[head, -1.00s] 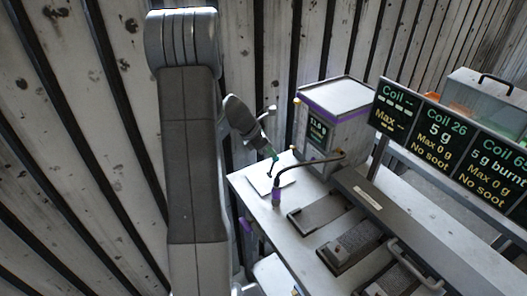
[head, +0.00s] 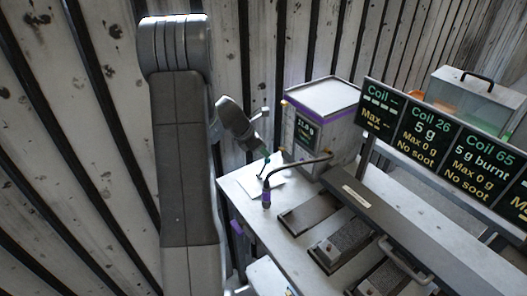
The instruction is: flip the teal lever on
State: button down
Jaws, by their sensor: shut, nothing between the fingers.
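The teal lever (head: 265,161) is a small, thin piece above a pale plate (head: 277,184) at the far left corner of the white bench. My gripper (head: 262,150) reaches down from the upper left, at the end of my grey arm. It is shut and empty, with its tip close to the top of the lever. The gripper is small and partly merges with the lever, so I cannot tell whether they touch. I cannot clearly see which way the lever is set.
A white box with a purple band (head: 322,101) stands just right of the lever. A dark bent pipe with a purple end (head: 267,197) curves in front of it. Dark screens (head: 431,138) hang over the bench at right. A ribbed wall is behind.

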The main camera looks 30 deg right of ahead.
notch_tip(320, 180, up, 13)
jog(key=w+a+p, duration=0.1)
jog(key=w+a, duration=0.1)
dwell(0.4)
jog(key=shift+f, duration=0.1)
notch_tip(320, 180, down, 13)
jog(key=s+a+b, duration=0.2)
jog(key=shift+s+a, duration=0.35)
dwell(0.4)
jog(key=shift+d, duration=0.1)
